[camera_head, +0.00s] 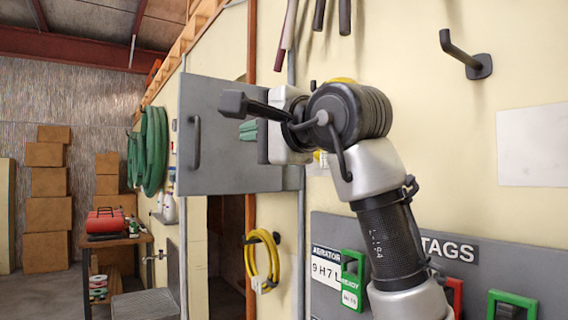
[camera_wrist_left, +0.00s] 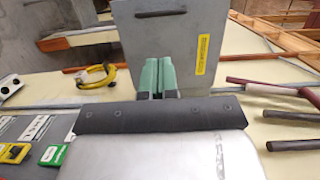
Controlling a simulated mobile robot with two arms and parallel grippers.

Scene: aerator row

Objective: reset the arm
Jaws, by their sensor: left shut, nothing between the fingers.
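My left arm rises from the bottom of the head view and bends left at the wrist. My left gripper (camera_head: 248,130) points left, with its green fingers in front of the grey door panel. In the left wrist view the green fingers (camera_wrist_left: 157,77) are together with nothing held between them. The grey door (camera_head: 225,160) stands out from the wall, with a dark handle on it. It also shows in the left wrist view as a grey panel (camera_wrist_left: 165,35) just beyond the fingers; whether they touch it I cannot tell. My right gripper is in neither view.
A yellow hose coil (camera_head: 262,262) hangs below the door. A tag board (camera_head: 335,232) with green and red tags lies behind my arm. A black wall hook (camera_head: 468,58) sticks out at the upper right. A side table (camera_head: 120,241) and boxes stand far left.

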